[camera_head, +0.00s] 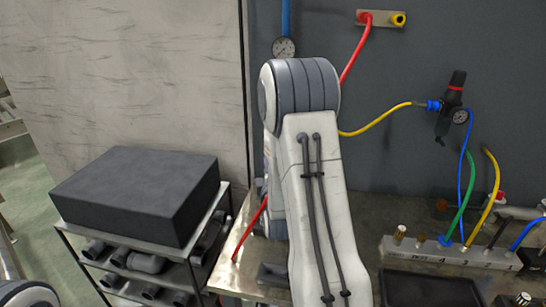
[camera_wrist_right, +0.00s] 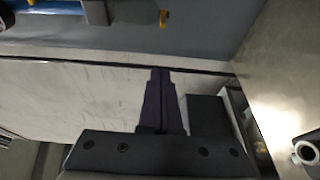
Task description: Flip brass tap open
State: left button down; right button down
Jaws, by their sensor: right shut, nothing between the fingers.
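My right gripper (camera_wrist_right: 161,72) shows in the right wrist view with its dark fingers together and nothing between them. In the head view my arm fills the middle, and its fingers are hidden. A small brass-yellow piece (camera_wrist_right: 164,18) shows at the top of the wrist view, near a blue pipe (camera_wrist_right: 84,14). It looks like the tap, but is too small to tell whether it is open or shut. It is apart from the fingers. In the head view the blue pipe (camera_head: 286,16) has a gauge (camera_head: 284,48), and my arm hides what is below. My left gripper is not visible.
A black box (camera_head: 140,192) stands on a shelf rack at left, near the steel bench (camera_head: 238,262). A red and yellow fitting plate (camera_head: 382,18), a black regulator (camera_head: 450,105) and a white manifold (camera_head: 440,252) with hoses are at right.

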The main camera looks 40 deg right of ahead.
jog(key=w+d+p, duration=0.4)
jog(key=d, duration=0.3)
jog(key=shift+w, duration=0.4)
